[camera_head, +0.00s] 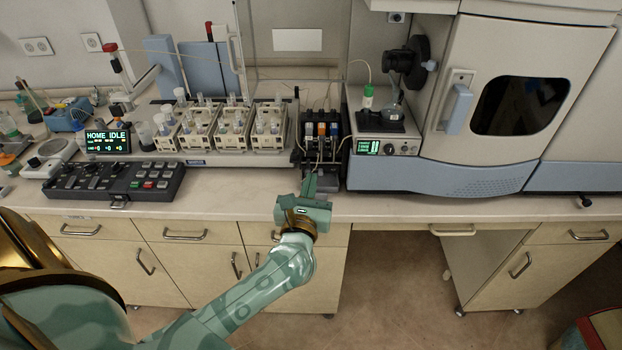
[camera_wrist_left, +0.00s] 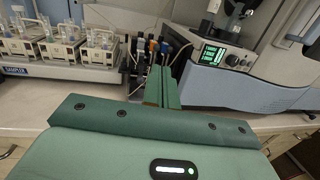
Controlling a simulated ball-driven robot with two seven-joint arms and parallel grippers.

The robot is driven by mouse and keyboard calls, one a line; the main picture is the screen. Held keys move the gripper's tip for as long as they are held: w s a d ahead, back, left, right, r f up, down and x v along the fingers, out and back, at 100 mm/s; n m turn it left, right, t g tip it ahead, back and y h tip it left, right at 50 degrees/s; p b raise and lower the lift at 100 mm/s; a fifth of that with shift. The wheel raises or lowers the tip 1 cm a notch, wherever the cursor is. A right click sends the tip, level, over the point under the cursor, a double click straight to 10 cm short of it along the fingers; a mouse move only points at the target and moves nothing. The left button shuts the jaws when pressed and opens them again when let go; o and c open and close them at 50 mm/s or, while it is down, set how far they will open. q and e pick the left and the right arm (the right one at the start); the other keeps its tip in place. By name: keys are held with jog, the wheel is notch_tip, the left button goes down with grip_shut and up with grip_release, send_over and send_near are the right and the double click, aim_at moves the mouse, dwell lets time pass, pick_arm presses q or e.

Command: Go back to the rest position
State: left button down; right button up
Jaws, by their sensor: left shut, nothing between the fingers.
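My left gripper (camera_head: 309,185) reaches in from the lower left and hovers at the front edge of the bench, in front of the small pump block (camera_head: 321,135). Its fingers are shut together with nothing between them. In the left wrist view the shut fingers (camera_wrist_left: 162,88) point toward the pump block (camera_wrist_left: 150,52). The spectrometer (camera_head: 440,172) stands just right of the gripper, apart from it. My right gripper is not in either view.
An autosampler with several vial racks (camera_head: 234,128) stands behind left. A black keypad (camera_head: 115,182) lies near the bench's front edge. The bench top (camera_head: 235,190) is clear between keypad and gripper. Drawers and cabinets (camera_head: 190,262) line the front below; a knee space opens right of them.

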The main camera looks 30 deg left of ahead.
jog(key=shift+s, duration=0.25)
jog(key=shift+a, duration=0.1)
